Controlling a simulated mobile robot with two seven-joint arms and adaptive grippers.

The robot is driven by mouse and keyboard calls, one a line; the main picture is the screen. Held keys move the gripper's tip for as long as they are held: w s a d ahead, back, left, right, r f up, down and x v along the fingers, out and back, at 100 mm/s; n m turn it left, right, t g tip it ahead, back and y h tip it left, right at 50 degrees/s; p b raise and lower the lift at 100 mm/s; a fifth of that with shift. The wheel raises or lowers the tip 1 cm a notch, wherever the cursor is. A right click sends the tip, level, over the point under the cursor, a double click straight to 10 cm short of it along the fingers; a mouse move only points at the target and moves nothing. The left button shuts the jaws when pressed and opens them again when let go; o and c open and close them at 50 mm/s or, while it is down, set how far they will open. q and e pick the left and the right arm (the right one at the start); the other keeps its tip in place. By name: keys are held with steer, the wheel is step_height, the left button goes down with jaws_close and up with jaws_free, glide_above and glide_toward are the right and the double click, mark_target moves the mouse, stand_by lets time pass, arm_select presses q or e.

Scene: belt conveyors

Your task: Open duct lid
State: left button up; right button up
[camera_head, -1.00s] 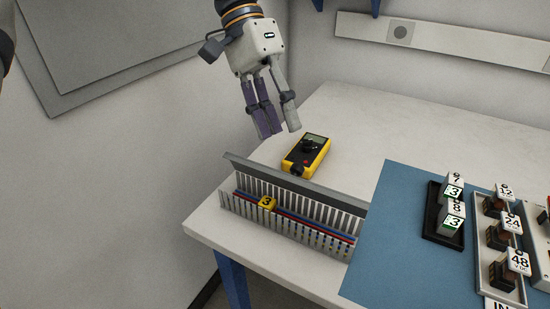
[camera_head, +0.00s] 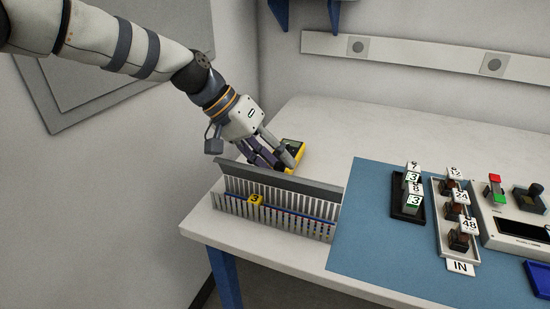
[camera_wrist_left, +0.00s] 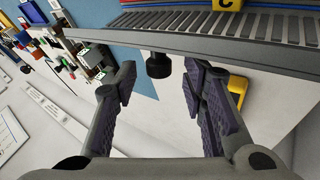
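The wire duct (camera_head: 290,225) is a grey slotted channel at the table's front left edge, with red and blue wires inside. Its long grey lid (camera_head: 300,184) stands raised along the back side; it also shows in the left wrist view (camera_wrist_left: 215,46). My left gripper (camera_head: 278,164) is just behind the lid. In the left wrist view its fingers (camera_wrist_left: 160,80) are apart, with a small black knob-like part (camera_wrist_left: 158,66) between them near the lid's edge. Contact cannot be told. My right gripper is out of view.
A yellow multimeter (camera_head: 294,147) lies behind the duct, partly hidden by my left gripper. A blue mat (camera_head: 365,235) to the right carries a black holder (camera_head: 407,210) and a tray of numbered blocks (camera_head: 444,238). The table's back is clear.

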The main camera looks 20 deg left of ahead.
arm_select(q)
steer(key=shift+r, duration=0.1)
jaws_close()
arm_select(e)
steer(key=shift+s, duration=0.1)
arm_select(q)
steer(key=shift+w+f+n+g+b, duration=0.3)
steer(key=shift+w+g+b, duration=0.2)
steer(key=shift+g+b, duration=0.45)
steer(key=shift+w+f+n+g+b, duration=0.25)
steer(key=shift+w+g+b, duration=0.3)
steer(key=shift+g+b, duration=0.4)
steer(key=shift+w+f+n+g+b, duration=0.2)
steer(key=shift+w+n+g+b, duration=0.3)
steer(key=shift+b, duration=0.6)
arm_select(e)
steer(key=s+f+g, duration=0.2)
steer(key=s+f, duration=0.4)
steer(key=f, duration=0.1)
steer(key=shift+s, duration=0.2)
